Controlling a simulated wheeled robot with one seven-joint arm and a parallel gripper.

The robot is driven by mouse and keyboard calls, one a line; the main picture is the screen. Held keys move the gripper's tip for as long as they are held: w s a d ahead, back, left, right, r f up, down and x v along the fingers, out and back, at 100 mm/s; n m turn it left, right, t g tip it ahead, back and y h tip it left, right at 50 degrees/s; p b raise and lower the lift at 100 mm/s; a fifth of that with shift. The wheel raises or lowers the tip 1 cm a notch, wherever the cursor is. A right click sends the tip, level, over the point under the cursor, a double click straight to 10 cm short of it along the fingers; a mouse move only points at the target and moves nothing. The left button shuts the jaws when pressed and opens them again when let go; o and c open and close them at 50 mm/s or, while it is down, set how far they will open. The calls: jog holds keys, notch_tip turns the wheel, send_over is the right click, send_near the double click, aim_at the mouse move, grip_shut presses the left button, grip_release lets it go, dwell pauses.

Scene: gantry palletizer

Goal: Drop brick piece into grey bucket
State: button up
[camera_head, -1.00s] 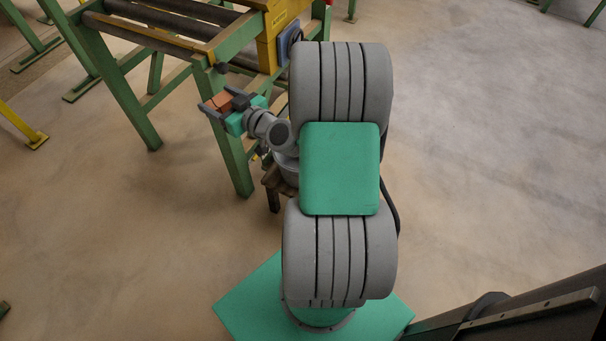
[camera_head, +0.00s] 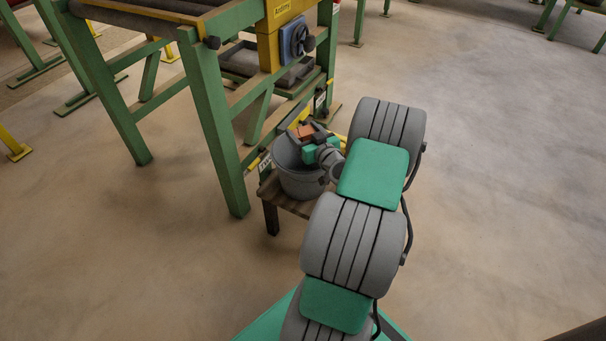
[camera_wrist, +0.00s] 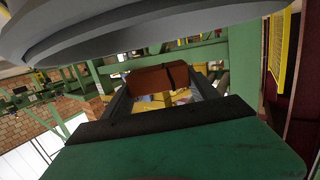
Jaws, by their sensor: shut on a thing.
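The grey bucket (camera_head: 299,178) stands on a small wooden stool under the frame's right side. My gripper (camera_head: 308,131) is shut on the orange-brown brick piece (camera_head: 305,130) and holds it above the bucket's far right rim area. In the wrist view the brick piece (camera_wrist: 159,79) sits between the two dark fingers of my gripper (camera_wrist: 157,88). From these views I cannot tell whether the brick is fully over the bucket's opening. The inside of the bucket is mostly hidden by its wall and my gripper.
The wooden stool (camera_head: 271,195) bears the bucket. A green steel frame with rollers (camera_head: 217,135) stands close to its left. A yellow housing with a blue handwheel (camera_head: 293,40) and a grey tray (camera_head: 245,62) are behind. The floor at right is clear.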

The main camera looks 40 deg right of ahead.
notch_tip(320, 180, down, 3)
jog(key=shift+f+b, duration=0.15)
jog(key=shift+b, duration=0.5)
jog(key=o, duration=2)
jog(key=shift+o, duration=0.2)
jog(key=p+v, duration=0.1)
jog(key=v, duration=0.7)
jog(key=shift+p, duration=0.35)
jog(key=shift+w, duration=0.1)
